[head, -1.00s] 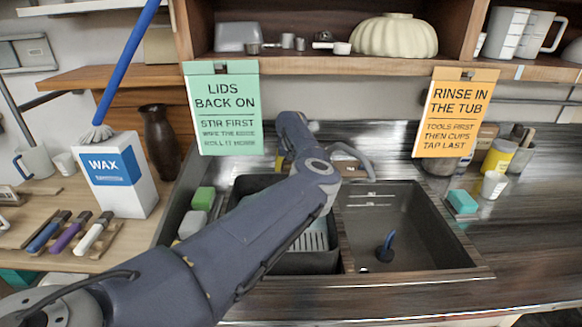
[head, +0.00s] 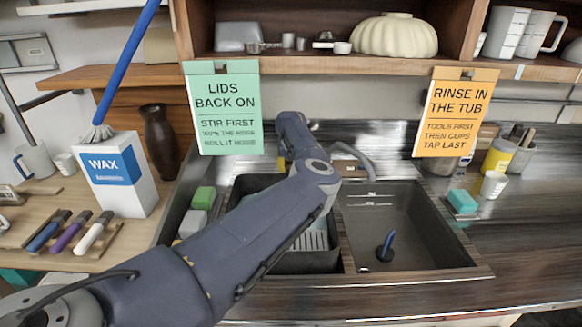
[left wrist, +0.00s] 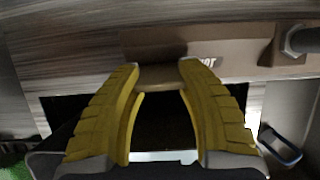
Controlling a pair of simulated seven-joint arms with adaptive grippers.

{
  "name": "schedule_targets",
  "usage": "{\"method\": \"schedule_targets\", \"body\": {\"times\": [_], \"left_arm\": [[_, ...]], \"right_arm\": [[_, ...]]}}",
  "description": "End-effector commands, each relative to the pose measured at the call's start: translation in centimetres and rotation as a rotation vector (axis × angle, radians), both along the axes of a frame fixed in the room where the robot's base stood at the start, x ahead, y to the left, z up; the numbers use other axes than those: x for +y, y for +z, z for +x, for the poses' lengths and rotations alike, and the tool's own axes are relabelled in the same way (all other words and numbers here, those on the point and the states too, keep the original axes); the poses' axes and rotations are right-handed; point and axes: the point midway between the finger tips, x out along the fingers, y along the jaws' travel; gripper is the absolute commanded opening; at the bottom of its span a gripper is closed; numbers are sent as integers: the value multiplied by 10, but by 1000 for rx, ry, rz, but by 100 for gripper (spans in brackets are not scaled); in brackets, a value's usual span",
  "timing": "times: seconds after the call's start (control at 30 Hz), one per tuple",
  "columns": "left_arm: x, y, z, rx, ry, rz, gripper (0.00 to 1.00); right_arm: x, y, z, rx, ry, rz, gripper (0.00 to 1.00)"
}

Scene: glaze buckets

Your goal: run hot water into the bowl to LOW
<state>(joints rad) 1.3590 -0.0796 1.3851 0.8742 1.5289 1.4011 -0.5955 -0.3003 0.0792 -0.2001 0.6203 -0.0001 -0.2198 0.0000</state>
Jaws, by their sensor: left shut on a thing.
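The sink bowl (head: 421,226) is the dark right-hand basin, with pale level marks on its back wall; their words are too small to read. A blue-handled piece (head: 387,246) stands on its floor. No water shows in it. A grey curved spout (head: 362,158) reaches toward the bowl from behind my left arm. In the left wrist view, my left gripper (left wrist: 160,82) has its yellow fingers shut on a small tan lever in front of a brown panel (left wrist: 232,63), whose lettering shows only partly, ending in "OT". In the head view, my arm hides most of this grip.
A grey tub with a slotted floor (head: 312,246) is in the left basin, partly behind my arm. Green and white sponges lie left of it. A teal sponge (head: 462,201) and white cup (head: 493,184) stand right of the bowl. Two signs hang above the counter.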

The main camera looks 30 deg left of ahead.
Motion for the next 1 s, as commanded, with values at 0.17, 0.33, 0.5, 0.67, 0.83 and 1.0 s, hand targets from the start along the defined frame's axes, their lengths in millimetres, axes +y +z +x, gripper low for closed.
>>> {"method": "schedule_targets", "body": {"times": [0.17, 0.33, 0.5, 0.67, 0.83, 1.0], "left_arm": [[4, 9, 3, -41, 68, -32, 10], [5, 10, 2, -85, 177, -99, 10], [6, 10, 2, -135, 297, -171, 9], [7, 10, 1, -178, 403, -236, 9], [8, 10, 1, -217, 498, -295, 9], [9, 10, 0, -245, 568, -338, 9]], "right_arm": [[-1, 0, 0, 1, 0, -1, 27], [-1, 0, 0, 1, 1, -1, 27], [-1, 0, 0, 1, 1, -1, 27], [-1, 0, 0, 1, 1, -1, 27], [-1, 0, 0, 1, 1, -1, 27], [-1, 0, 0, 1, 1, -1, 27]]}}
